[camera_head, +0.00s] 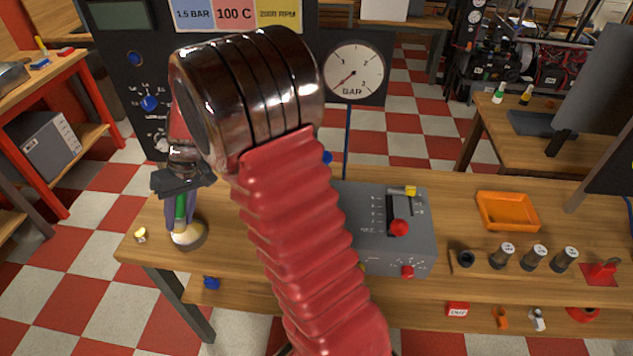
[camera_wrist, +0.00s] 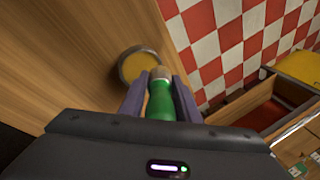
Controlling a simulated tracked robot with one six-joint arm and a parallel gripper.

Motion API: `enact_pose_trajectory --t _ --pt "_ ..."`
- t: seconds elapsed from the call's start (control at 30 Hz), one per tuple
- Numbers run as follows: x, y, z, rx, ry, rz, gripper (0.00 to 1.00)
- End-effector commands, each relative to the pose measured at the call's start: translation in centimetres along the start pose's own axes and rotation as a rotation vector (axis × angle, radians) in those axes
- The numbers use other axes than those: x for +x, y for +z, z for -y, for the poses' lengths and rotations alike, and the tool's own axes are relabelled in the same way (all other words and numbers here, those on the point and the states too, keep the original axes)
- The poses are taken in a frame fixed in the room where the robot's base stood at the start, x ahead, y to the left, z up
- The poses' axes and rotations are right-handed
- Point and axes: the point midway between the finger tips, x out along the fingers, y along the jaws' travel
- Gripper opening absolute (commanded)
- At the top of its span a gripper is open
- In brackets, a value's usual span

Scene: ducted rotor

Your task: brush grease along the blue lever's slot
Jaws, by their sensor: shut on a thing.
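My gripper (camera_head: 181,208) is shut on a green-handled brush (camera_wrist: 160,105), which points down between the fingers. The brush also shows in the head view (camera_head: 180,208). Its pale tip is over or at the rim of a round tin of yellow grease (camera_wrist: 138,64); I cannot tell whether it touches the grease. The tin (camera_head: 188,238) stands at the bench's left end. The grey lever box (camera_head: 370,253) is right of my arm, with a red knob (camera_head: 398,228) and a yellow knob (camera_head: 411,190) showing. A small blue knob (camera_head: 327,157) peeks out beside my arm; the blue lever's slot is hidden.
An orange tray (camera_head: 508,212) and a holder with several capped cylinders (camera_head: 503,257) stand on the bench's right. A small yellow-topped item (camera_head: 141,234) is left of the tin. A pressure gauge (camera_head: 354,72) stands behind the box. Bare wood lies around the tray.

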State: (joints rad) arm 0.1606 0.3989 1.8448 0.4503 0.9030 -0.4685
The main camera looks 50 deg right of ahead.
Motion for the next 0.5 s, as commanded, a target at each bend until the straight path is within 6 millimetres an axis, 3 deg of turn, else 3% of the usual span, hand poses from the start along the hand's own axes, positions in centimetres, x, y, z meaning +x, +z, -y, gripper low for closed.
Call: enact_pose_trajectory --t 0.23,0.5 --pt "-2.0 0.8 -2.2 0.009 0.005 -0.017 0.07" --pt "-7.7 4.5 -8.0 0.012 0.021 -0.060 0.07"
